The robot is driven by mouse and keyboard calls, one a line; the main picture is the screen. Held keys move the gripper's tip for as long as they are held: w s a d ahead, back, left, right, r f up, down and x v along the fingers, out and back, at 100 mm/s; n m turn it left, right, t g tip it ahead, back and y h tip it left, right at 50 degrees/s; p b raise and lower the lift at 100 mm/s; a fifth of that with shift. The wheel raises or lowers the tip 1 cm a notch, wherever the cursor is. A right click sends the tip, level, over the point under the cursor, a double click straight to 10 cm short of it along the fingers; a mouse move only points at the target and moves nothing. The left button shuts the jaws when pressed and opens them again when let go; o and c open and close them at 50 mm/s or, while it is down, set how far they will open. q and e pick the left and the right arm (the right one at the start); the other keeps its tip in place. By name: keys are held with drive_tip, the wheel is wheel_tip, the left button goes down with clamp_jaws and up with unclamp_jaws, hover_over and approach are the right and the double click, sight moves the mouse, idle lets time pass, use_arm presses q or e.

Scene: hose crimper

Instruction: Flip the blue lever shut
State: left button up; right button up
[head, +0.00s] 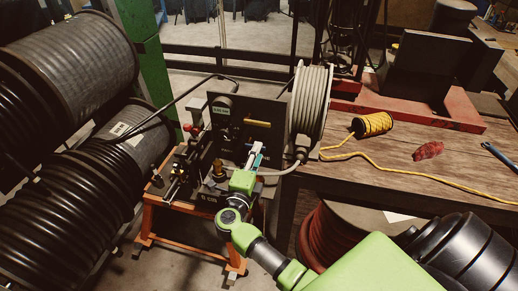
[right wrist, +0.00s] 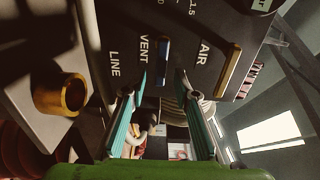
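In the right wrist view, a dark panel (right wrist: 110,35) carries the labels LINE, VENT and AIR. A small blue lever (right wrist: 163,47) stands by the VENT label. My right gripper (right wrist: 163,75) has its two teal fingers apart, with an empty gap between them. The blue lever shows just beyond the fingertips, roughly in line with the gap; I see no clear contact. In the head view, my right gripper (head: 255,154) is in front of the crimper's dark panel (head: 233,113), and I cannot make out the blue lever apart from the fingers. My left gripper is not in view.
A yellow lever (right wrist: 228,72) is beside the AIR label. A brass fitting (right wrist: 61,95) stands left of the fingers. A grey hose reel (head: 311,100) is right of the panel. A wooden table (head: 385,180) holds a yellow cord spool (head: 372,124). Big black hose drums (head: 65,225) fill the left.

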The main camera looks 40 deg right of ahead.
drive_tip(key=v, duration=0.8)
drive_tip(key=shift+s+a, duration=0.25)
drive_tip(key=shift+s, duration=0.05)
drive_tip(key=a+f+n+t+y+b, duration=0.2)
drive_tip(key=a+f+n+y, duration=0.3)
drive_tip(key=f+n, duration=0.4)
drive_tip(key=a+f+n+t+y+b, duration=0.1)
drive_tip(key=a+f+n+t+y, duration=0.3)
drive_tip(key=f+n, duration=0.5)
drive_tip(key=s+a+f+n+g+y+b, duration=0.1)
drive_tip(key=s+a+f+n+g+y, duration=0.2)
drive_tip(key=f, duration=0.6)
drive_tip(key=s+a+f+n+g+y, duration=0.1)
drive_tip(key=s+f+g+y, duration=0.1)
drive_tip(key=s+f, duration=0.5)
drive_tip(key=s+d+f+n+g+y+b, duration=0.15)
drive_tip(key=s+f+n+g, duration=0.45)
drive_tip(key=s+f, duration=1.2)
drive_tip(key=s+d+f+n+g+h, duration=0.1)
drive_tip(key=s+d+f+g, duration=0.1)
drive_tip(key=s, duration=0.6)
drive_tip(key=s+d+f+n+g+b, duration=0.1)
drive_tip(key=s+d+f+g, duration=0.2)
drive_tip(key=s+f, duration=0.2)
drive_tip(key=s, duration=0.3)
drive_tip(key=shift+s+d+g+h, duration=0.2)
drive_tip(key=shift+s+g+h, duration=0.1)
drive_tip(key=shift+h, duration=0.05)
